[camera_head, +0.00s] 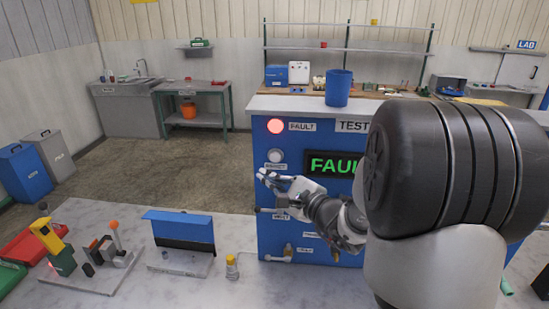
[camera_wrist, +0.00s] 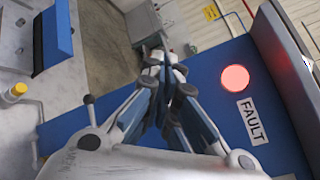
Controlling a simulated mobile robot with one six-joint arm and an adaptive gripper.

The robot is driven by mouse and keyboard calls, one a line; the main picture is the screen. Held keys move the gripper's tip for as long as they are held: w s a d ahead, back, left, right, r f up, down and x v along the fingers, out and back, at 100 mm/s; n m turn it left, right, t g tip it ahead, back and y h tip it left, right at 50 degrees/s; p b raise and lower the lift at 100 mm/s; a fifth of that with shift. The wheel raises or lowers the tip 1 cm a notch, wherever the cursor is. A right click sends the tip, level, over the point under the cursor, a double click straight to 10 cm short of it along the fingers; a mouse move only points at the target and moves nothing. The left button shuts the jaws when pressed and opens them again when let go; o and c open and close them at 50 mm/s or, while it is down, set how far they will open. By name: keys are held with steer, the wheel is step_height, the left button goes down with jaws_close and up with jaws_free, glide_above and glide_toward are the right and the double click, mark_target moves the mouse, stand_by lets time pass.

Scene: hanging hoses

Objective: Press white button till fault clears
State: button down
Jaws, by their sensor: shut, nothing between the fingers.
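The white button (camera_head: 275,156) is on the blue test panel (camera_head: 300,225), below the lit red fault lamp (camera_head: 275,126). Beside the button, the dark display (camera_head: 332,164) reads "FAUL" in green, its right end hidden by my arm. My gripper (camera_head: 262,176) is shut and empty, just below and in front of the button; contact cannot be told. In the wrist view the shut fingers (camera_wrist: 165,60) point along the panel. The lit lamp (camera_wrist: 235,78) and the FAULT label (camera_wrist: 252,122) are to their right, with the white button (camera_wrist: 242,161) low, partly hidden by my gripper.
A blue cup (camera_head: 339,88) stands on the panel's top ledge. The pale table (camera_head: 215,280) in front holds a blue-topped fixture (camera_head: 180,228), a small yellow-capped part (camera_head: 232,267) and a board with fittings. Pipe fittings (camera_head: 288,252) stick out low on the panel. The floor behind is clear.

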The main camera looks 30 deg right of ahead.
mark_target(274, 163)
steer(key=w+d, duration=0.3)
steer(key=w, duration=0.2)
steer(key=shift+w+d+p, duration=0.35)
steer(key=shift+d+p, duration=0.05)
steer(key=shift+w+d, duration=0.1)
steer(key=shift+w, duration=0.05)
stand_by(1.1)
steer(key=shift+w+d+b, duration=0.15)
steer(key=shift+w+b, duration=0.05)
steer(key=shift+b, duration=0.2)
steer(key=shift+w+d, duration=0.3)
steer(key=shift+w, duration=0.15)
stand_by(1.3)
steer(key=shift+s+b, duration=0.1)
steer(key=shift+b, duration=0.2)
steer(key=shift+s+a+b, duration=0.5)
steer(key=shift+s+a, duration=0.05)
steer(key=shift+s, duration=0.15)
